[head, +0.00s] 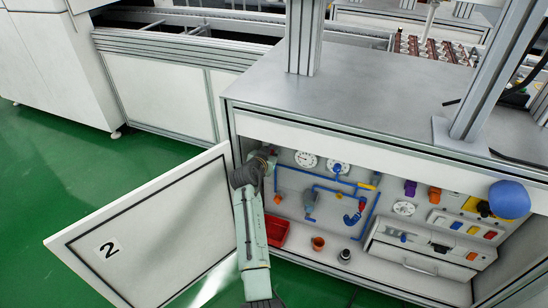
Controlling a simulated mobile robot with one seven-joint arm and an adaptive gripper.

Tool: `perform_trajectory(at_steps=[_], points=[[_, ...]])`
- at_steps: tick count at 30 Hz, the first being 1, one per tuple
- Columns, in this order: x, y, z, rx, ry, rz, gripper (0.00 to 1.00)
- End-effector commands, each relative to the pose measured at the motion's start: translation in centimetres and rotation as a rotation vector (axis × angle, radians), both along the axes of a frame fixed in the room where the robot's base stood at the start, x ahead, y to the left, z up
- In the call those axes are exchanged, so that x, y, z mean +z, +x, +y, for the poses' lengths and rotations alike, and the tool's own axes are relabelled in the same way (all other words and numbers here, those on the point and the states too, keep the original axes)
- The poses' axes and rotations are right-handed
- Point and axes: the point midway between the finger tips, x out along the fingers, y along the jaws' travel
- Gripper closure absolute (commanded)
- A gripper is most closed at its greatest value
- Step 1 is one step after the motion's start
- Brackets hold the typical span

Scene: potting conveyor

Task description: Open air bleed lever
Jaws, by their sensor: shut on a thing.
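The open cabinet holds a panel with blue pipes (318,188) and several small coloured levers and knobs. A yellow lever (367,186) sits on the pipe run, and a red and blue fitting (352,218) is below it. I cannot tell which part is the air bleed lever. My gripper (271,158) is inside the cabinet at the panel's upper left, left of the white dial gauge (306,159). My wrist covers most of it. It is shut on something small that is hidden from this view.
The white door (160,235) marked 2 stands open to the left, close beside my arm. A red bin (276,231), an orange cup (318,243) and a dark fitting (344,256) stand on the cabinet floor. A drawer unit (415,262) is at right. Green floor is clear at left.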

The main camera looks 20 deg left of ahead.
Motion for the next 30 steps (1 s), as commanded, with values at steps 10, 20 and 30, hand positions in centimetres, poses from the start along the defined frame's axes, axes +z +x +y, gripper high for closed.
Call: perform_trajectory(at_steps=[10, 20, 30], points=[[-0.22, -0.02, 0.37, -0.001, -0.122, 0.008, 1.0], [-0.23, -0.03, 0.4, -0.001, -0.139, 0.01, 1.0], [-0.18, -0.01, 0.42, 0.0, -0.137, 0.009, 0.78]])
